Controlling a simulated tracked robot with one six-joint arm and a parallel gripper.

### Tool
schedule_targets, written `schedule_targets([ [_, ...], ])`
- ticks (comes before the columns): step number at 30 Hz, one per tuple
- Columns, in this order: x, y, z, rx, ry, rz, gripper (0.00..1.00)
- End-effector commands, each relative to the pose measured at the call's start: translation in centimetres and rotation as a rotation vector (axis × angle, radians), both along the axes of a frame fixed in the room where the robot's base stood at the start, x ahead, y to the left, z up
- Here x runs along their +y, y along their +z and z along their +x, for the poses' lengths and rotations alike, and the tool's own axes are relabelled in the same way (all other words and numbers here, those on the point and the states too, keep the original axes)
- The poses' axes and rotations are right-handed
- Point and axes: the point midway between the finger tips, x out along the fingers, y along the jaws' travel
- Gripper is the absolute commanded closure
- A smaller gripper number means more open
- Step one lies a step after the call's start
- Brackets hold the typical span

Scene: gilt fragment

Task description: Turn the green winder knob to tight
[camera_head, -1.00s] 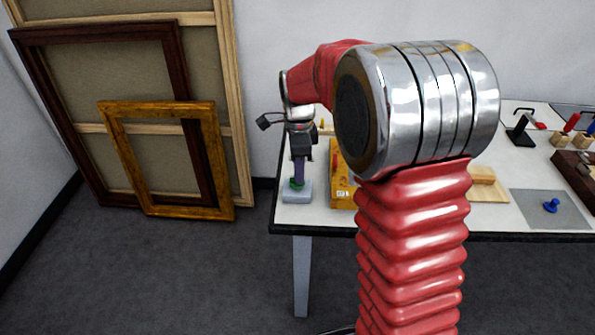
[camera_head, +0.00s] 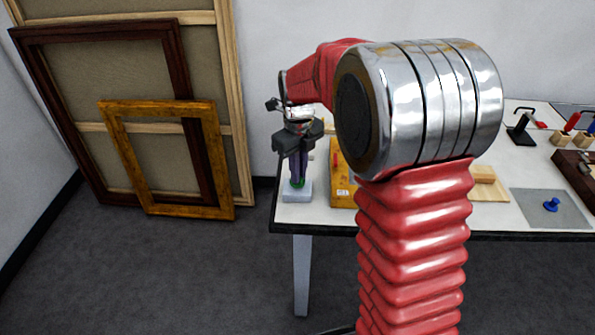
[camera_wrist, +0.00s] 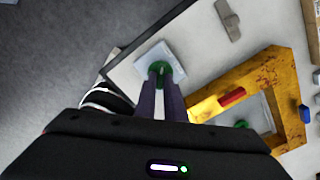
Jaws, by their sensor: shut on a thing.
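The green winder knob (camera_wrist: 160,70) sits on a pale grey-blue block at the table's front left corner. In the head view the knob (camera_head: 298,183) shows as a small bit of green under my fingers, on top of the block (camera_head: 297,193). My gripper (camera_wrist: 160,78) points down from above, its purple fingers shut on the knob. In the head view my gripper (camera_head: 298,178) stands upright over the block. The fingers hide part of the knob, and I cannot read any tight mark.
A yellow frame (camera_wrist: 228,78) with a red-handled tool lies just right of the block. A grey mat (camera_head: 575,212) with a blue knob (camera_head: 551,205) lies farther right. Picture frames (camera_head: 225,185) lean on the wall at left. The table edge runs close by the block.

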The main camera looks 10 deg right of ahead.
Motion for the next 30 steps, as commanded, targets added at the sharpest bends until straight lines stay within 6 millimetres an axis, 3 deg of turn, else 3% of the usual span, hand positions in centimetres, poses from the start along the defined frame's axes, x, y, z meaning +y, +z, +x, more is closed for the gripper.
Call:
schedule_targets([
  [12,0.16,0.33,0.43,-0.016,-0.243,0.002,1.0],
  [28,0.14,0.32,0.42,-0.015,-0.279,0.003,1.0],
  [29,0.13,0.32,0.42,-0.015,-0.279,0.003,0.9],
  [30,0.13,0.31,0.39,-0.014,-0.279,0.002,0.87],
])
